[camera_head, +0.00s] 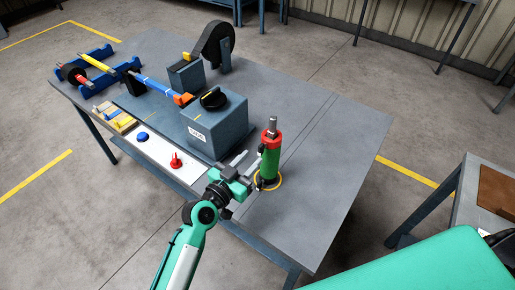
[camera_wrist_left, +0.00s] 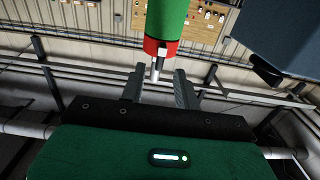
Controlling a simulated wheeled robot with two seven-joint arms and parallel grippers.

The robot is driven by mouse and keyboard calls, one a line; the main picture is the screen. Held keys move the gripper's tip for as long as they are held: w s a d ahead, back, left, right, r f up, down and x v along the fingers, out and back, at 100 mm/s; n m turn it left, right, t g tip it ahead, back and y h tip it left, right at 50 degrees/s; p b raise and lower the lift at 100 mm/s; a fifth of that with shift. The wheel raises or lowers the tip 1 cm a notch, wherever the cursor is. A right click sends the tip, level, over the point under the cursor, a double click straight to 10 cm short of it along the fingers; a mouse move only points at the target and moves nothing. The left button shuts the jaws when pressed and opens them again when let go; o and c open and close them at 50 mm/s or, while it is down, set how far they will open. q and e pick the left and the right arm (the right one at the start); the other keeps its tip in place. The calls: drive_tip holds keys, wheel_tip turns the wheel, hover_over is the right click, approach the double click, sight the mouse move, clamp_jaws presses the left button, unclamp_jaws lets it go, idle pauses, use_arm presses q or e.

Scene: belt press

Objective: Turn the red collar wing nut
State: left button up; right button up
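A green cylinder with a red collar (camera_head: 271,139) around its upper part stands upright on the table, inside a yellow ring (camera_head: 279,182). A grey metal stem (camera_head: 272,124) sticks up from its top. In the left wrist view, the red collar (camera_wrist_left: 168,45) shows below the green body (camera_wrist_left: 167,18), with a small silver metal piece (camera_wrist_left: 155,68) sticking out of it. My left gripper (camera_head: 250,161) is beside the cylinder, on its left. Its fingers (camera_wrist_left: 159,88) are apart, with the silver piece between their tips; contact cannot be told. My right gripper is out of view.
A blue-grey box with a black knob (camera_head: 214,98) stands left of the cylinder. A white panel (camera_head: 158,151) holds a blue knob (camera_head: 142,137) and a red knob (camera_head: 176,160). A black belt wheel (camera_head: 212,43) and rollers stand further back. The table's right side is clear.

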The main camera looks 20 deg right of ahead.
sight(259, 151)
use_arm(q)
drive_tip(key=shift+p+x, duration=0.35)
drive_tip(key=shift+x, duration=1.8)
clamp_jaws()
